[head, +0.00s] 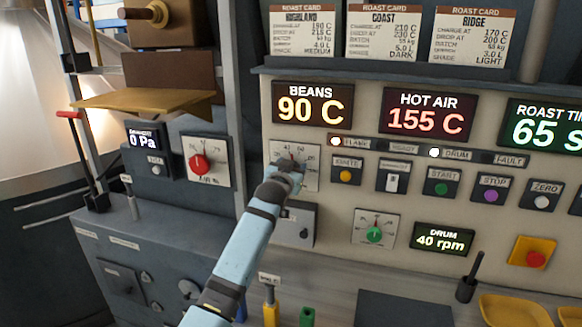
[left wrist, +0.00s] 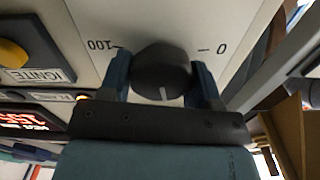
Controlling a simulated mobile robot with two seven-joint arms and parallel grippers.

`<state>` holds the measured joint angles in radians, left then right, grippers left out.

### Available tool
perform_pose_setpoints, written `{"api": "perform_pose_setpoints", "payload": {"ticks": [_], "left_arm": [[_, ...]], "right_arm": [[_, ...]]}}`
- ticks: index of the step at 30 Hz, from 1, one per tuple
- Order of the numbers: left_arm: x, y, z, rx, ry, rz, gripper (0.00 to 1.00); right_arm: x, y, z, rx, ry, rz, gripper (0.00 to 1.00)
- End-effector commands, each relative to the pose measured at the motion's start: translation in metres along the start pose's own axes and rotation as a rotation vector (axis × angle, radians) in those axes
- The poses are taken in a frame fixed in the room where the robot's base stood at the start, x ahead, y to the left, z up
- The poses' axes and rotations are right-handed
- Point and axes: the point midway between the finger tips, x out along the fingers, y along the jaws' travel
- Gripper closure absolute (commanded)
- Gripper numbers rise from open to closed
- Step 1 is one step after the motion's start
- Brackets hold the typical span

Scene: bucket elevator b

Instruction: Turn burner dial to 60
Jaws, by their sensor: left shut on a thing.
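In the left wrist view the plate appears upside down, with 100 at left and 0 at right. The knob's white pointer line faces the gripper body, roughly mid-scale; its exact reading is hidden. My left gripper (head: 290,168) is shut on the knob, with one blue finger on each side in the left wrist view (left wrist: 162,82). In the head view the gripper covers most of the knob. My right gripper is not in view.
A red dial (head: 199,163) sits left and a green dial (head: 374,234) lower right. The ignite button (head: 346,176) is close right of the gripped dial. Displays read beans 90 C (head: 312,104) and hot air 155 C (head: 429,115). A small box (head: 296,226) is just below the gripper.

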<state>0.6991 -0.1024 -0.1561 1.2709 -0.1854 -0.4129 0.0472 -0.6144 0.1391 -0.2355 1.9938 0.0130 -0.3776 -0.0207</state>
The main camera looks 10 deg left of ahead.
Motion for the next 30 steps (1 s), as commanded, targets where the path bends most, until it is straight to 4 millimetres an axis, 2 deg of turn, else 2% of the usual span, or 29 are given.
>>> {"api": "perform_pose_setpoints", "payload": {"ticks": [15,30], "left_arm": [[0.000,0.001,0.000,0.394,-0.001,0.000,0.67],[0.000,0.002,0.002,0.551,-0.001,0.000,0.67]], "right_arm": [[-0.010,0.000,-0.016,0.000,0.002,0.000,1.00],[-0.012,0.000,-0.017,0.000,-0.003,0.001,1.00]]}}
